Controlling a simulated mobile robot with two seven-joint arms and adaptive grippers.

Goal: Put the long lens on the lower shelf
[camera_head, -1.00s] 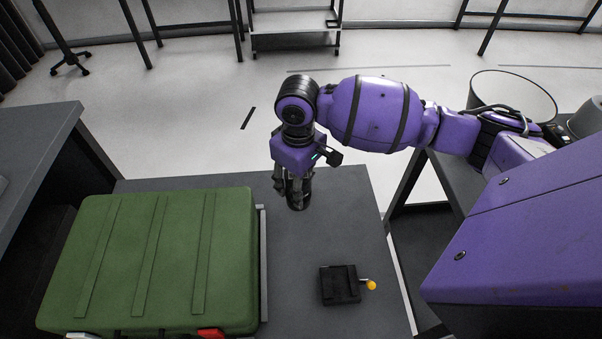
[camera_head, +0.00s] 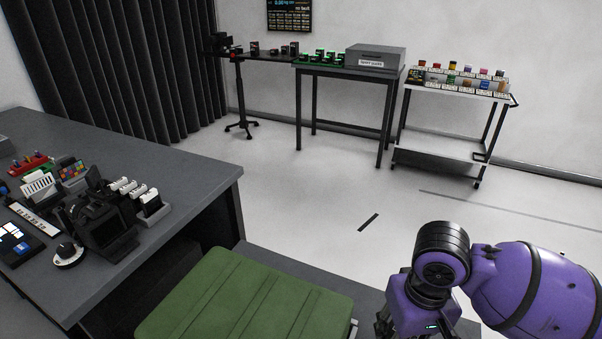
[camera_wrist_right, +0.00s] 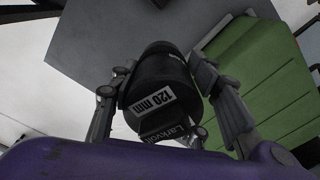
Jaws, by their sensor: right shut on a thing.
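The long lens (camera_wrist_right: 158,75) is a black cylinder with a white "120 mm" label, seen in the right wrist view. My right gripper (camera_wrist_right: 165,88) has its fingers on either side of the lens and is shut on it. In the head view only the wrist of my right arm shows at the lower right; the lens is out of frame there. A cart (camera_head: 455,95) at the back right has a bare lower shelf (camera_head: 437,162). My left gripper is not in view.
A green case (camera_head: 245,300) lies in front of me, beside my right arm. A grey desk (camera_head: 150,240) with camera gear is at the left. A table (camera_head: 345,73) with a grey box and a small stand (camera_head: 265,56) are at the back.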

